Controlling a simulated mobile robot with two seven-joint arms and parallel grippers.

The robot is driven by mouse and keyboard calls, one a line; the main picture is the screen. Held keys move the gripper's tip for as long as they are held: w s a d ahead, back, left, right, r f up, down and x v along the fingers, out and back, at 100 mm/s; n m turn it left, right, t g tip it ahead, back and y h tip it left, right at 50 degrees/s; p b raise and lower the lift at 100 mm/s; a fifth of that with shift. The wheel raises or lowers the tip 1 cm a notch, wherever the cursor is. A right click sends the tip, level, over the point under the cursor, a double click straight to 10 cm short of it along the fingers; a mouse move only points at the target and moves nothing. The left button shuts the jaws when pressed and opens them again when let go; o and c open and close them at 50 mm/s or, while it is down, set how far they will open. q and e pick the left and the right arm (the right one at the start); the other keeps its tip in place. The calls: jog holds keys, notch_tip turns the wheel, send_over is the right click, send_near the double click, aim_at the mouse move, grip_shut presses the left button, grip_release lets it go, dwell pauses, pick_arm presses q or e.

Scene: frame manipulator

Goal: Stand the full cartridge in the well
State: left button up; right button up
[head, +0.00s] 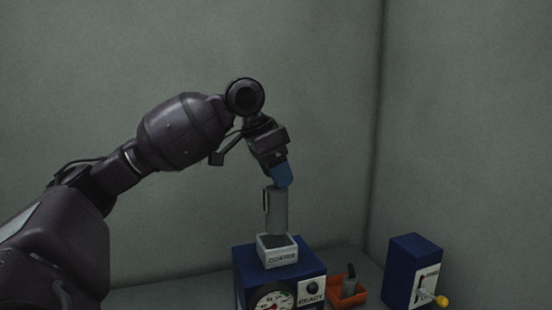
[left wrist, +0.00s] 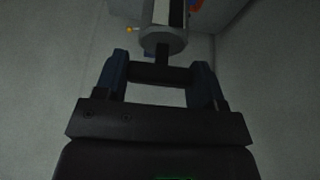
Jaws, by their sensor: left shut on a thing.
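My left gripper (head: 281,175) is shut on the dark handle of a grey cartridge (head: 276,212) and holds it nearly upright. In the left wrist view the cartridge (left wrist: 163,41) hangs beyond the gripper (left wrist: 161,75), its dark stem between the blue fingers. The well (head: 278,258) is a pale square box with a dark inside, on top of a blue machine (head: 250,268). The cartridge's lower end is at the well's opening; I cannot tell whether it is inside or just above. My right gripper is not in view.
A second grey piece with a dark top (head: 349,284) stands in an orange tray (head: 333,295) right of the machine. Farther right is a blue box (head: 401,270) with a yellow-knobbed lever (head: 441,301). The machine's front has a dial (head: 272,300). Walls rise behind.

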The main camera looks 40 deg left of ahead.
aim_at(276, 202)
pick_arm(q)
jog(key=shift+f+b, duration=0.8)
jog(key=shift+f, duration=2.2)
jog(key=shift+f+p, duration=0.3)
jog(key=shift+f, duration=0.05)
jog(key=o, duration=1.5)
jog(key=shift+c, duration=0.2)
jog(key=v, duration=1)
jog(key=shift+s+r+b, duration=0.15)
jog(key=shift+r+b, duration=0.15)
jog(key=shift+r, duration=0.1)
